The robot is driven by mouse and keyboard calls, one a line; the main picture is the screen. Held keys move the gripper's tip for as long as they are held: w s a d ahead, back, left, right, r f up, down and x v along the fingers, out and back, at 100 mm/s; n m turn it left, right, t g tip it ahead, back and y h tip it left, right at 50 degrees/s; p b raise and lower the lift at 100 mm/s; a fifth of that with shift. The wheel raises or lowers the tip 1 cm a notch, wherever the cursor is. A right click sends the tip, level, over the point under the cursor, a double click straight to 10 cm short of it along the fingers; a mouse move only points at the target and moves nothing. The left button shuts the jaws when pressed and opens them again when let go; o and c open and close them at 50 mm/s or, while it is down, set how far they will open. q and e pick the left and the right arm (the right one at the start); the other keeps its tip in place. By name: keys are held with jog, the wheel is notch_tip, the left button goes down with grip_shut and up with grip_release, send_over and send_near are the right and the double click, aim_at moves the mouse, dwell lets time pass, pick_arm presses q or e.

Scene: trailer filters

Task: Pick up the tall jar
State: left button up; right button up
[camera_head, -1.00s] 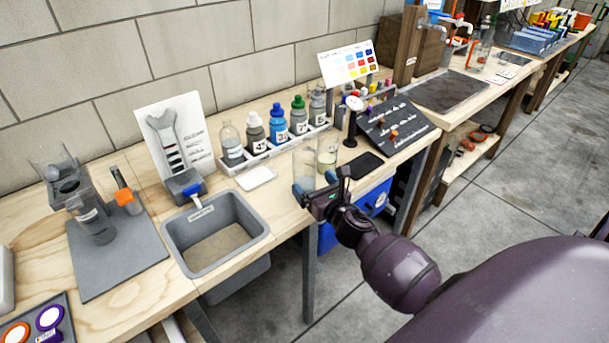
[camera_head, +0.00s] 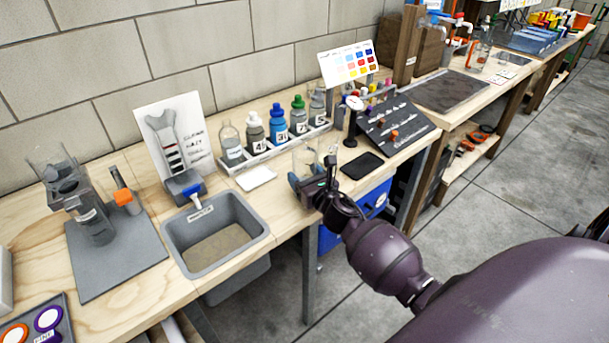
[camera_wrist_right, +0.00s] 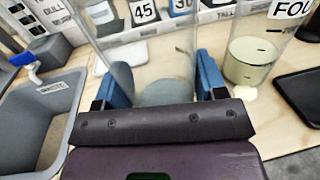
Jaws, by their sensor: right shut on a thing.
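A tall clear glass jar (camera_head: 304,157) stands upright near the front edge of the wooden bench. It fills the middle of the right wrist view (camera_wrist_right: 150,50). My right gripper (camera_head: 312,183) is shut on it, with one blue finger pad on each side of the glass, also seen in the right wrist view (camera_wrist_right: 165,85). I cannot tell whether the jar's base is clear of the bench. My left gripper is not in view.
A second glass jar with pale yellow liquid (camera_wrist_right: 250,60) stands close by on the right. A grey bin (camera_head: 213,233) is set in the bench to the left. Several bottles (camera_head: 277,126) stand in a white rack behind. A black pad (camera_head: 362,166) lies to the right.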

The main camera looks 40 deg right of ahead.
jog(key=shift+c, duration=1)
jog(key=shift+r, duration=0.2)
jog(key=shift+r+p, duration=0.7)
jog(key=shift+r, duration=0.75)
notch_tip(320, 180, up, 7)
jog(key=shift+f+p, duration=0.2)
jog(key=shift+p, duration=1.05)
notch_tip(320, 180, up, 10)
jog(key=p, duration=0.3)
send_over(305, 144)
jog(key=s+a, duration=0.2)
jog(key=shift+s+d, duration=0.1)
jog(key=shift+d, duration=0.05)
